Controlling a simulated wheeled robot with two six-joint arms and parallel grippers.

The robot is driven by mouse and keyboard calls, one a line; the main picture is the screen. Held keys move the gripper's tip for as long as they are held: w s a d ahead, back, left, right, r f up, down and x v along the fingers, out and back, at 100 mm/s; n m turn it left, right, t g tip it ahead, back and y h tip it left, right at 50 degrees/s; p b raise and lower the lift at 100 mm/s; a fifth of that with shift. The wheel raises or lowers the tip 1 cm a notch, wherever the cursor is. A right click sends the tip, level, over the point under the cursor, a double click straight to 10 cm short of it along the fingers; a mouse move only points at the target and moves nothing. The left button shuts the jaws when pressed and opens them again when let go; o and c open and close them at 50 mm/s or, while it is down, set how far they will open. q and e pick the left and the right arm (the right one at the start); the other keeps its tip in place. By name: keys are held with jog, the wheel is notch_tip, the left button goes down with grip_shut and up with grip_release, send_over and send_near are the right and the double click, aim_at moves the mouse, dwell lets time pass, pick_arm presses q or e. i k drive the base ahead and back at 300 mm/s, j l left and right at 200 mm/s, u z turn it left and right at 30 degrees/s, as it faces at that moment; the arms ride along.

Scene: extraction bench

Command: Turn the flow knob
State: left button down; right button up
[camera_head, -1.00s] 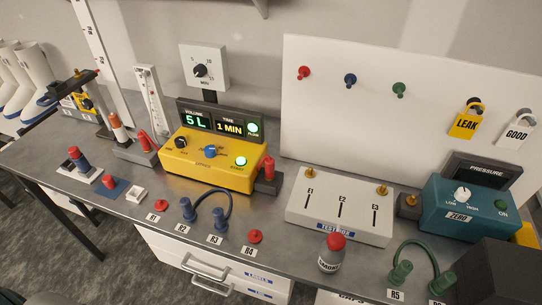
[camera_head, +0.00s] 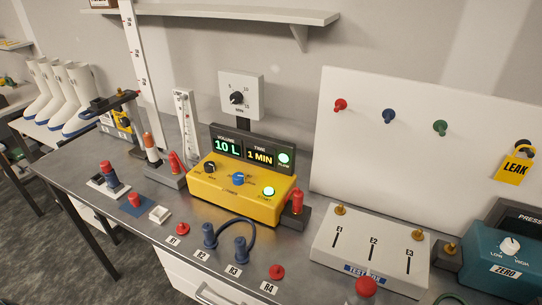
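I cannot read a knob named "flow" for sure. A white square panel (camera_head: 254,106) stands behind the yellow box. It carries a black dial knob (camera_head: 237,98) with a small numbered scale. The yellow box (camera_head: 225,198) has a black knob (camera_head: 209,168), a blue knob (camera_head: 238,179) and a lit green start button (camera_head: 268,191). Its dark display (camera_head: 232,134) reads 10 L and 1 MIN, with a lit green lamp (camera_head: 284,158) at the right. Neither of my grippers is in view, and nothing touches the knobs.
A clear tube stand (camera_head: 184,118) is left of the box; a red-topped post (camera_head: 296,203) is at its right. A blue hose pair (camera_head: 240,250) lies in front. A white test box (camera_head: 370,240) and teal pressure unit (camera_head: 500,262) are to the right. A shelf (camera_head: 225,17) hangs above.

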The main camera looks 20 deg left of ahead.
aim_at(209, 167)
jog(key=k+j+u, duration=0.15)
jog(key=j+u, duration=0.3)
jog(key=k+j+u, duration=0.1)
jog(key=j+u, duration=0.8)
jog(key=j, duration=0.15)
